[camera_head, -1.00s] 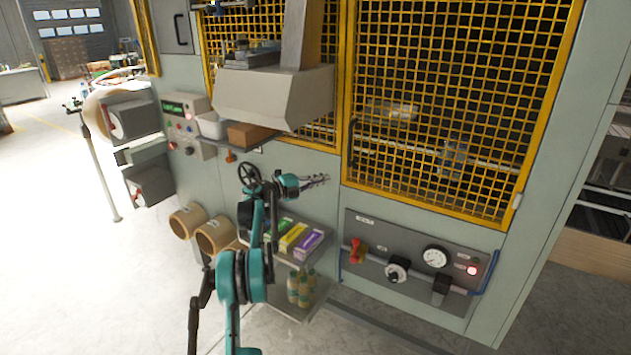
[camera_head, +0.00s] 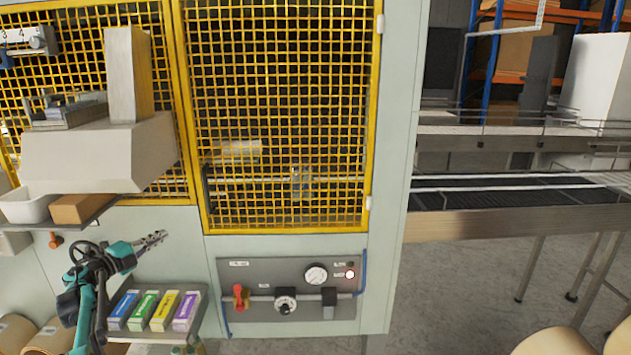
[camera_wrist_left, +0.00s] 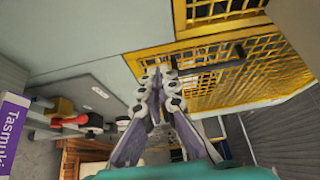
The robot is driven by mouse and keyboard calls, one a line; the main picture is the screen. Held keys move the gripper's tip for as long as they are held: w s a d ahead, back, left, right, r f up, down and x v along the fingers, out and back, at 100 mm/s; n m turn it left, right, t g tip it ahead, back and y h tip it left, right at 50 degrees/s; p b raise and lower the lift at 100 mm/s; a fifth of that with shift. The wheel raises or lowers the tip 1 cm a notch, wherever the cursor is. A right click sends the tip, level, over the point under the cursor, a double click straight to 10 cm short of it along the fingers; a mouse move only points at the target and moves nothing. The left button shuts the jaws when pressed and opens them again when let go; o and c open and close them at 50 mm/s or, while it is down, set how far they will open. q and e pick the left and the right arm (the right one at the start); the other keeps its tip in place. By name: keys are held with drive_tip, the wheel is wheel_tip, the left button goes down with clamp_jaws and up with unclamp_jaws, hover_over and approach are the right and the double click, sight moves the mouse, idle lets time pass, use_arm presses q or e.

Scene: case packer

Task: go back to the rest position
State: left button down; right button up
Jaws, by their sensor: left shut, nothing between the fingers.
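My left gripper (camera_head: 152,241) is shut and empty in the head view, at the lower left. It points right and slightly up in front of the machine's pale front panel, below the yellow mesh guard and above the tray of coloured boxes. In the left wrist view its fingers (camera_wrist_left: 158,82) are together with nothing between them, in front of the yellow mesh guard. My right gripper is not in view.
Several coloured boxes (camera_head: 163,309) stand in a tray below my left gripper. A grey control panel (camera_head: 290,291) with a red handle (camera_head: 240,298) and gauge is right of it. A shelf with a cardboard box (camera_head: 80,208) is above left. A conveyor (camera_head: 520,222) stands at the right.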

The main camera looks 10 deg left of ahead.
use_arm(q)
drive_tip(key=w+d+r+n+t+y+b, duration=0.1)
drive_tip(key=d+r+n+t+y, duration=0.1)
drive_tip(key=d+r+n+y, duration=0.45)
drive_tip(key=d+r+n+t+y+b, duration=0.1)
drive_tip(key=d+r+n+t, duration=0.2)
drive_tip(key=r, duration=0.7)
drive_tip(key=s+d+n+g+y, duration=0.3)
drive_tip(key=s+d+n+y, duration=0.1)
drive_tip(key=d+n, duration=0.15)
drive_tip(key=s+d+f+n+g+h+b, duration=0.2)
drive_tip(key=s+d+f+g, duration=0.4)
drive_tip(key=s+d+f, duration=0.8)
drive_tip(key=s+d+f+n+g+h+b, duration=0.2)
drive_tip(key=s+d+f+n+g, duration=0.3)
drive_tip(key=s+d+f, duration=1)
drive_tip(key=s+f+g+h, duration=0.1)
drive_tip(key=s+f, duration=0.3)
drive_tip(key=s, duration=0.4)
drive_tip(key=shift+f, duration=0.3)
